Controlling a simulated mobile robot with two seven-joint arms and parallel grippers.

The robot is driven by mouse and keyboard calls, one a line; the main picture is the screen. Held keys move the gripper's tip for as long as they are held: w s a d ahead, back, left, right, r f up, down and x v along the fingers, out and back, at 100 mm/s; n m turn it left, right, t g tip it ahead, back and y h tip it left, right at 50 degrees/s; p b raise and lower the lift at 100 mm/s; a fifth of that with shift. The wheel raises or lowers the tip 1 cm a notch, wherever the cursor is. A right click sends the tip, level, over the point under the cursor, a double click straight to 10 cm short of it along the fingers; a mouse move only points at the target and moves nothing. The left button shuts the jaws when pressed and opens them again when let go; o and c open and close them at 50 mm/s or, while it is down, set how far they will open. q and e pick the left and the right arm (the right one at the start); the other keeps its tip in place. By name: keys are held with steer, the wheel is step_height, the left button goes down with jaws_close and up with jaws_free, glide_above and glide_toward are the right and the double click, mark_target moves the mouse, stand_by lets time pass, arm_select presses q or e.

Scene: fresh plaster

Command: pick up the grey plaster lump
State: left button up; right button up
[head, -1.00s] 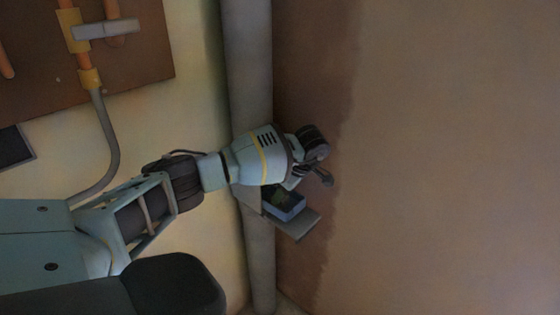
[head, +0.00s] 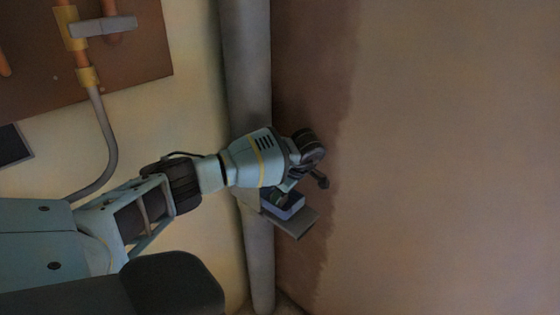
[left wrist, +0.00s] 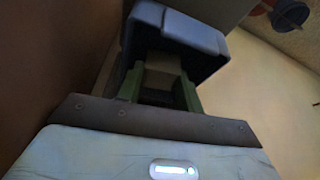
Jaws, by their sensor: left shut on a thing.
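My left gripper (head: 280,199) reaches from the left into a small blue box on a ledge; its tips are partly hidden by the wrist and the box wall. In the left wrist view its two green fingers (left wrist: 160,90) are shut on a pale grey block, the plaster lump (left wrist: 162,74). The blue box (left wrist: 176,20) surrounds the fingertips there, and its rim also shows in the head view (head: 291,210). The lump cannot be made out in the head view. My right gripper is in neither view.
The box stands on a small grey ledge (head: 297,226) beside a thick vertical grey pipe (head: 260,265). A brown plaster wall (head: 450,160) lies right, with a darker band near the pipe. A brown board with orange pipes (head: 135,65) is at upper left.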

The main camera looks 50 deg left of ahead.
arm_select(q)
steer(key=shift+r, duration=0.6)
step_height(320, 180, up, 2)
steer(key=shift+r, duration=0.15)
steer(key=s+d+r, duration=0.1)
steer(key=s+d, duration=0.9)
steer(key=s, duration=0.2)
steer(key=shift+d+r+p, duration=0.2)
steer(key=shift+d+p, duration=0.1)
steer(key=shift+p, duration=0.1)
steer(key=d+r+m+t+h, duration=0.2)
steer(key=d+r+m+t, duration=0.1)
steer(key=d+m, duration=0.5)
steer(key=d+r+m+t+h, duration=0.2)
steer(key=d+m, duration=0.6)
steer(key=m, duration=0.4)
steer(key=shift+w+d+r+m+t, duration=0.3)
steer(key=shift+w+r+m+t, duration=0.1)
steer(key=shift+r, duration=0.4)
